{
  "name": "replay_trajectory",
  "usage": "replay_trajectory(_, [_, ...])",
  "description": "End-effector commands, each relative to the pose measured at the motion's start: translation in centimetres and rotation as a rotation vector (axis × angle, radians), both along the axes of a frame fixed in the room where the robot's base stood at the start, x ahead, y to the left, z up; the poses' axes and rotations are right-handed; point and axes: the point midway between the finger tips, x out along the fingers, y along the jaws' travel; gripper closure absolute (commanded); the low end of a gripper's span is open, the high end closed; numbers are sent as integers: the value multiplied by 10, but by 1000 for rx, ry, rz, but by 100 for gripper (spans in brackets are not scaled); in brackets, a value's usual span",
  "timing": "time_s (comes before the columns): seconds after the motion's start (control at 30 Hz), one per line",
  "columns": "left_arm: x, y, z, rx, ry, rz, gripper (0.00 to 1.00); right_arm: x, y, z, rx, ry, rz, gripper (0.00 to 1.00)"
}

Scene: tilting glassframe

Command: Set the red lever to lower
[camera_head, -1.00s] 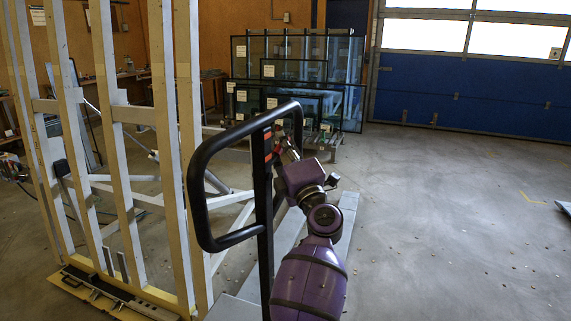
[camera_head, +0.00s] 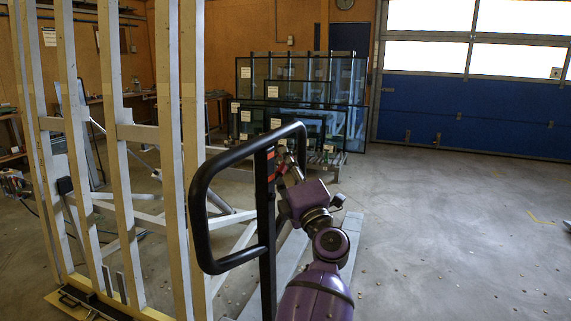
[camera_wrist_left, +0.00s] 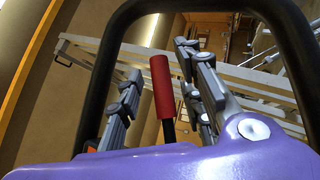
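The red lever (camera_wrist_left: 161,86) shows in the left wrist view as a red cylindrical grip on a black rod. It stands inside the black looped handle (camera_head: 196,202) of the tilting frame. My left gripper (camera_head: 288,164) is beside the handle's upright post in the head view. In the wrist view its fingers (camera_wrist_left: 161,62) are spread, one on each side of the red grip. A gap shows between the grip and each finger, so it is not clamped. In the head view the lever is mostly hidden by the gripper and post. My right gripper is not in view.
The tall frame's pale uprights (camera_head: 170,160) stand close on the left. A rack with dark glass panes (camera_head: 343,95) stands at the back, before a blue door (camera_head: 440,110). The grey floor (camera_head: 440,240) on the right is mostly clear.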

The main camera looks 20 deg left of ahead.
Motion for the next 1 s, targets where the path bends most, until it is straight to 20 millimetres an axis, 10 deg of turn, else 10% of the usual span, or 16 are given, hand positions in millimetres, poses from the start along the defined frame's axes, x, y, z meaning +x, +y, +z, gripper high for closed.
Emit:
replay_trajectory(0.5, [-67, -59, -40, -2, 2, 0, 66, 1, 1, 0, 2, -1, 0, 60])
replay_trajectory(1.0, [-79, -69, -46, -1, -1, 1, 66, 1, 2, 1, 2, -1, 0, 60])
